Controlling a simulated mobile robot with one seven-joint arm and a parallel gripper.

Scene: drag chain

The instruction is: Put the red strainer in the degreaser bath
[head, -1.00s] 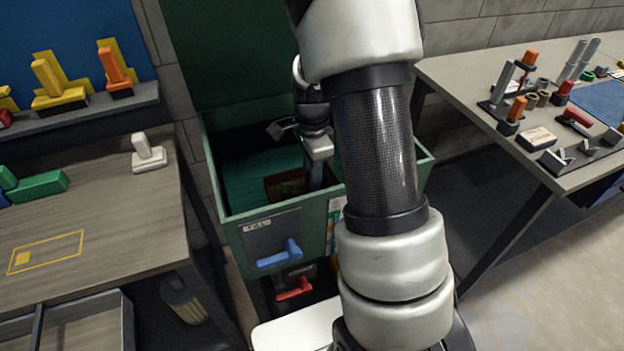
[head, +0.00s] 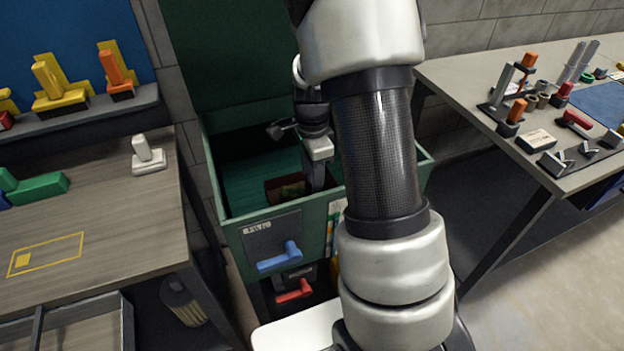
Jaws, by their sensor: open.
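The degreaser bath is a green tank (head: 213,180) with its dark green lid raised behind it, standing between two benches. Inside it, low down, a dark reddish box-like thing (head: 272,190) shows beside my gripper. It may be the red strainer, but it is too dark and partly covered to be sure. My gripper (head: 315,180) points down inside the bath's rim, just right of that thing. It is open; its fingertips are hard to make out, and I cannot tell whether they touch anything.
Blue (head: 279,257) and red (head: 293,291) handles stick out from the bath's front. The left bench (head: 100,240) carries a white block (head: 148,155) and a green block (head: 38,188). The right bench (head: 480,85) holds several small parts.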

